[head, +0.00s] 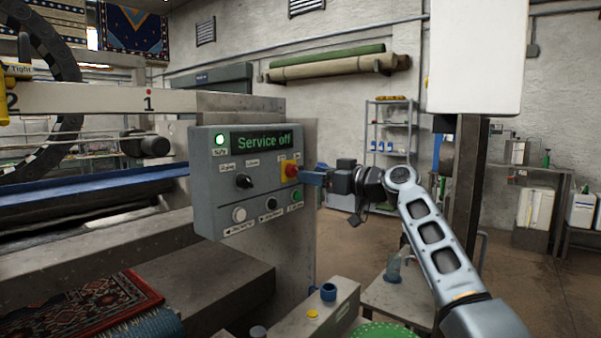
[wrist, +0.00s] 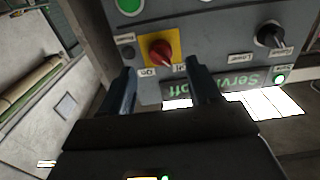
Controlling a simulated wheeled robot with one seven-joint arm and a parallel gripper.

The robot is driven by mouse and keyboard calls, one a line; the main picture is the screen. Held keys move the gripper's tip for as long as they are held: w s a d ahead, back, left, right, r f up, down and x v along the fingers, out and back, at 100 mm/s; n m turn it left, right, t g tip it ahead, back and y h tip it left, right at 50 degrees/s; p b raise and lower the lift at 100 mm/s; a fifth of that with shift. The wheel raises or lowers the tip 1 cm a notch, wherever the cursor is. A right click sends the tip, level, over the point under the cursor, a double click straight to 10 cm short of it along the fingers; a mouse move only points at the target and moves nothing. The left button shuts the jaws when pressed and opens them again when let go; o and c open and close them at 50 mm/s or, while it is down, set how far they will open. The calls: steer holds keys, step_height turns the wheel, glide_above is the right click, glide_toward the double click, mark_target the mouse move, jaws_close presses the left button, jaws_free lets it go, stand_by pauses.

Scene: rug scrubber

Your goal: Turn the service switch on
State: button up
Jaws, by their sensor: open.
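The service switch (head: 290,170) is a red rotary knob on a yellow plate at the right side of the grey control panel (head: 213,168). The panel's display (head: 262,140) reads "Service off" in green. In the wrist view, which is upside down, the red knob (wrist: 160,52) shows near the top middle, with small labels below it. My gripper (head: 312,177) is at the panel's right, close to the switch. In the wrist view its fingers (wrist: 160,72) are apart, one to each side of the knob; contact cannot be told.
A black selector knob (head: 243,181) sits left of the switch. White, black and green (head: 296,195) buttons line the panel's bottom. A green lamp (head: 220,140) is lit. A rug (head: 95,305) lies at lower left. A dark post (head: 465,190) stands behind my arm.

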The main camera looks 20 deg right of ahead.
mark_target(294, 171)
steer(key=shift+p+x, duration=0.3)
steer(key=shift+x, duration=2.3)
steer(key=c, duration=1)
steer(key=shift+c, duration=0.2)
steer(key=shift+s+r+m+p, duration=0.1)
steer(key=shift+m+p, duration=0.5)
steer(key=shift+m, duration=3.35)
steer(key=shift+r+m+p, duration=0.1)
steer(key=shift+m+p, duration=0.5)
steer(key=shift+m, duration=3.35)
steer(key=shift+f, duration=0.1)
